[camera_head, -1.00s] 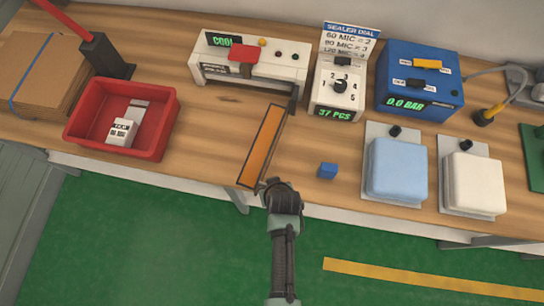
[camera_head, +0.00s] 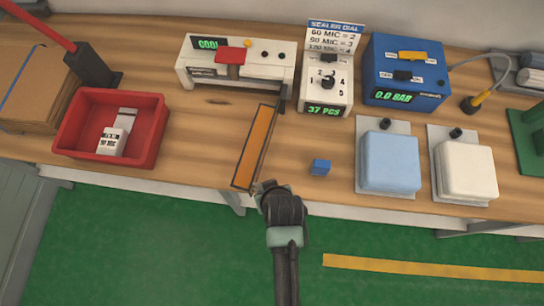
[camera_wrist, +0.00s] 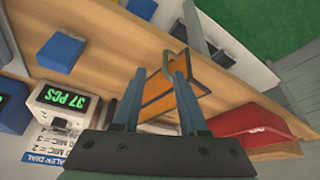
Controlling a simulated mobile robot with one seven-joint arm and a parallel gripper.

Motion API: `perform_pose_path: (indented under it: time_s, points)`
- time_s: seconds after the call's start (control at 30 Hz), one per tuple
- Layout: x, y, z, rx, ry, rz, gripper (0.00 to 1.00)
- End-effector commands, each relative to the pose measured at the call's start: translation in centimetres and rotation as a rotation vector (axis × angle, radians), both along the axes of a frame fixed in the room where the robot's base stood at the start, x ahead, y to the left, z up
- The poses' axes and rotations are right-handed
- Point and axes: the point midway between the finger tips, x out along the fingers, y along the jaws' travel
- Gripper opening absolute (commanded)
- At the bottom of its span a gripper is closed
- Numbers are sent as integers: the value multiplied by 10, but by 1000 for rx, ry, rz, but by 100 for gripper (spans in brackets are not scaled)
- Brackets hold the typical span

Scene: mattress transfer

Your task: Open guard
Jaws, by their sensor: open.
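The guard (camera_head: 256,147), an orange panel in a dark frame, reaches from the right end of the white sealer (camera_head: 237,66) toward the table's front edge. It stands swung out from the sealer's front. My gripper (camera_head: 261,186) is at the guard's near end, by the front edge. In the wrist view my gripper (camera_wrist: 158,72) is open, and the orange guard (camera_wrist: 160,95) shows between and behind its fingers. I cannot tell whether a finger touches the guard.
A red bin (camera_head: 85,142) with small items is left of the guard. A small blue block (camera_head: 320,167) lies to its right. Further right are the dial box (camera_head: 325,92), a blue pressure unit (camera_head: 405,75), and light-blue (camera_head: 390,165) and white (camera_head: 465,172) pads. Bare wood surrounds the guard.

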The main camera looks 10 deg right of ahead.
Motion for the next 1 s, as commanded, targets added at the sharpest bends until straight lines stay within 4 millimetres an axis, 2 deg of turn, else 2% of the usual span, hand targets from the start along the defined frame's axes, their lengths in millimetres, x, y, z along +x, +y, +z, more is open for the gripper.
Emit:
perform_pose_path:
  time_s: [0.2, 0.4, 0.6, 1.0]
  points:
    - [-14, -3, 33, -1, -3, -2, 42]
    - [-21, -4, 52, -1, -2, -2, 42]
    - [-23, -5, 58, 0, -2, -1, 42]
    - [-23, -4, 58, 0, -2, -1, 42]
